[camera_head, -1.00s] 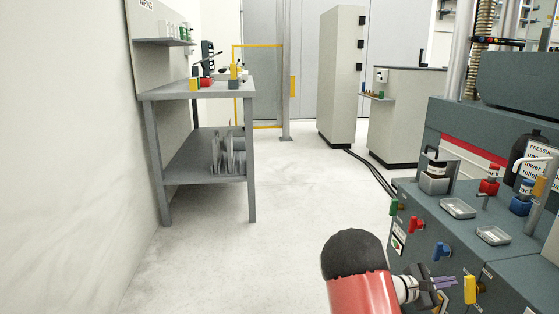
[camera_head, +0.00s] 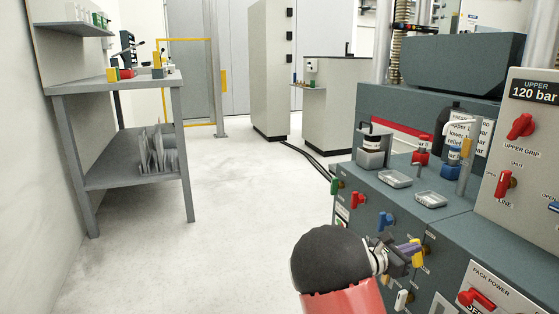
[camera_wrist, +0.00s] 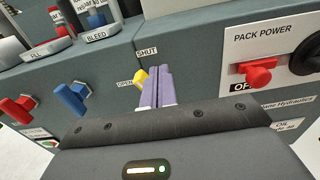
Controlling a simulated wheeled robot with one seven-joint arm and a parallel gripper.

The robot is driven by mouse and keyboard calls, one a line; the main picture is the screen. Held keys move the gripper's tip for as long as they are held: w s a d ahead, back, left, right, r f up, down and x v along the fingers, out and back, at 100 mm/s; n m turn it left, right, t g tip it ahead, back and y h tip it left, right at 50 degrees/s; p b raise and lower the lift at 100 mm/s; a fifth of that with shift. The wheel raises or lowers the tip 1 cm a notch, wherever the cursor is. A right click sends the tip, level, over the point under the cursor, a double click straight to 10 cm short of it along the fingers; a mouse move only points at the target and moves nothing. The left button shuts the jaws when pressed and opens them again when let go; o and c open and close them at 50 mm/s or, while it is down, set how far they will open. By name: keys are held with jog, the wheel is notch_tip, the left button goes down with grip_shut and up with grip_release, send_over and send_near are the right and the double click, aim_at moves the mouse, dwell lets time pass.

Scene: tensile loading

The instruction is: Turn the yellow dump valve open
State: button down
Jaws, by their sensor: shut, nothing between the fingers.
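The yellow dump valve handle (camera_head: 418,256) is on the sloping front face of the dark grey hydraulic cabinet and is partly hidden by my fingers. In the wrist view only a bit of yellow (camera_wrist: 140,77) shows, just left of the fingers, between an OPEN label (camera_wrist: 125,84) and a SHUT label (camera_wrist: 147,51). My gripper (camera_head: 410,248) has its purple fingers together and empty, right at the handle; they also show in the wrist view (camera_wrist: 158,86). I cannot tell whether they touch the handle. Its exact angle is hidden.
A blue handle (camera_head: 385,220), a red handle (camera_head: 358,199) and a green handle (camera_head: 337,186) sit left on the same cabinet face. A white handle (camera_head: 402,299) is below. The red pack power switch (camera_head: 478,299) is to the right. The floor at left is open.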

jog(key=shift+x, duration=1)
jog(key=shift+w+a+f, duration=0.1)
jog(key=shift+w+f, duration=0.15)
jog(key=shift+f, duration=0.25)
dwell(0.3)
jog(key=shift+w+a+r, duration=0.1)
jog(key=shift+w+r, duration=0.05)
jog(key=shift+w, duration=0.05)
dwell(0.4)
jog(key=shift+w+a+p, duration=0.2)
jog(key=shift+w+p, duration=0.4)
jog(key=shift+w+a+p, duration=0.2)
jog(key=shift+w+p, duration=0.35)
jog(key=shift+p, duration=0.05)
jog(key=shift+w+a, duration=0.1)
jog(key=shift+w, duration=0.2)
